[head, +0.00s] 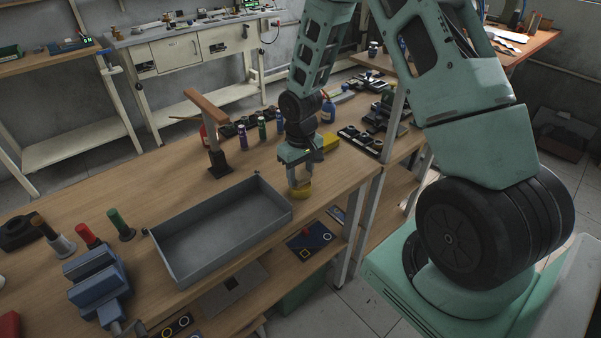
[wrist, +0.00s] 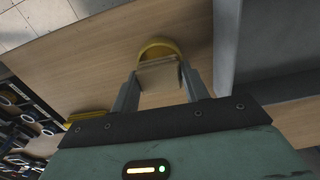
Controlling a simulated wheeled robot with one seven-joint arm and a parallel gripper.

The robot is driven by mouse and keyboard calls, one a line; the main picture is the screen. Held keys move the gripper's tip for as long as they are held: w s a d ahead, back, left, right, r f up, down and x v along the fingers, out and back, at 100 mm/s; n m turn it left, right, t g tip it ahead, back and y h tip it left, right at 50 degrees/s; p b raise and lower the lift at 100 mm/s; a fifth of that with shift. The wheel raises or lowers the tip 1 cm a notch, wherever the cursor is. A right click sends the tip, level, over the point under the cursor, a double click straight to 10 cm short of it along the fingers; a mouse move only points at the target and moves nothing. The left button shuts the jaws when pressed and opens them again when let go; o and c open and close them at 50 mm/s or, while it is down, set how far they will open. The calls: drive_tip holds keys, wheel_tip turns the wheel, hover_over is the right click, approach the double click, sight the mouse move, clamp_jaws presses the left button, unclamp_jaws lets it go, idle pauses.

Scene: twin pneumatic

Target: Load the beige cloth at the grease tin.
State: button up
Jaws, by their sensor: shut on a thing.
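My gripper (head: 299,178) points down near the right front edge of the wooden bench. In the wrist view, my gripper (wrist: 161,72) is shut on the beige cloth (wrist: 159,77), a small folded pad between the fingertips. The grease tin (head: 300,191) is a low, round yellow tin standing on the bench right below my gripper. In the wrist view, the tin (wrist: 160,46) shows as a yellow rim just beyond the cloth, which hides part of it. I cannot tell whether the cloth touches the grease inside.
A grey open tray (head: 212,240) lies just left of the tin, with its wall close to my gripper. A yellow block (head: 330,142), several bottles and a wooden-armed stand (head: 214,140) are behind. A blue vise (head: 97,282) is at the front left.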

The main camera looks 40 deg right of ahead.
sight(301, 174)
drive_tip(key=shift+f+b, duration=0.3)
drive_tip(key=shift+f, duration=0.35)
idle(1.2)
drive_tip(key=shift+r+p, duration=3)
drive_tip(key=shift+r, duration=0.6)
